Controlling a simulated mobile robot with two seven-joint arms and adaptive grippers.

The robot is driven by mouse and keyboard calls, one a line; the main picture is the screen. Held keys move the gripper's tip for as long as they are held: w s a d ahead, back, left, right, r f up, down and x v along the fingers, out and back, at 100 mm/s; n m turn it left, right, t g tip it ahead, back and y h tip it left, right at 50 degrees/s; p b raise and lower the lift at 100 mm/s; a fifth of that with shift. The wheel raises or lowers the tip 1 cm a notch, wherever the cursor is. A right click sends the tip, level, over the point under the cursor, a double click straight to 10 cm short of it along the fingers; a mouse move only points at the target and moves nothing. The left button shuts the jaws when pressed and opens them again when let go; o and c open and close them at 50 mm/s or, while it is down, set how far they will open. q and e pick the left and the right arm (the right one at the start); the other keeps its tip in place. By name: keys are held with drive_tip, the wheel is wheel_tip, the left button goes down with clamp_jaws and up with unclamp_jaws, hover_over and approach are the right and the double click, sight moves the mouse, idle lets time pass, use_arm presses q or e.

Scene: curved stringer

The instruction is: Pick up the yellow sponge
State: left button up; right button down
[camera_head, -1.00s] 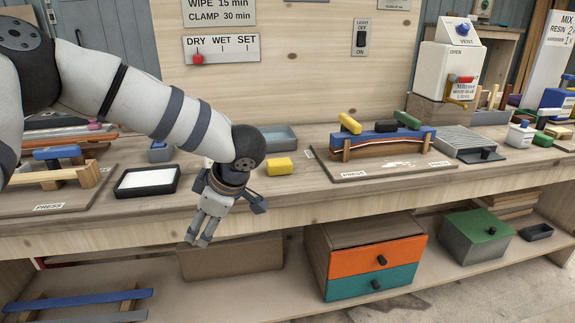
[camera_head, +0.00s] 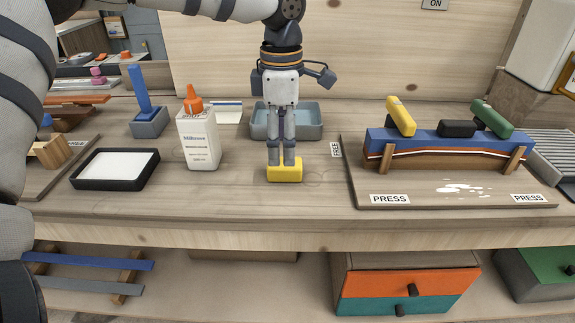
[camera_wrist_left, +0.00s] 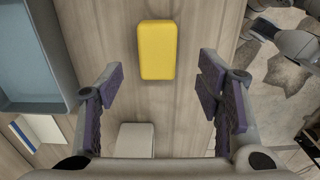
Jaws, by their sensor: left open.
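The yellow sponge (camera_head: 285,171) lies flat on the workbench, in front of the blue-grey tray. In the head view my left gripper (camera_head: 283,160) points down, with its fingertips just above or behind the sponge's top. In the left wrist view the sponge (camera_wrist_left: 157,50) shows whole, ahead of and between the open fingers (camera_wrist_left: 160,90), and neither finger is around it. The left gripper is empty. The right gripper does not show.
The blue-grey tray (camera_head: 308,124) stands behind the gripper. A white glue bottle (camera_head: 199,140) stands left of the sponge. A press board (camera_head: 455,190) with a blue clamped block (camera_head: 440,142) lies to the right. The bench's front edge (camera_head: 290,232) is near; bare wood surrounds the sponge.

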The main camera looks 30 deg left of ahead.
use_arm(q)
drive_tip(key=f, duration=0.6)
drive_tip(key=shift+w, duration=0.2)
drive_tip(key=shift+d+r, duration=0.1)
drive_tip(key=c, duration=1)
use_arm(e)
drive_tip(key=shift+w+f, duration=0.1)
use_arm(q)
drive_tip(key=shift+c, duration=0.2)
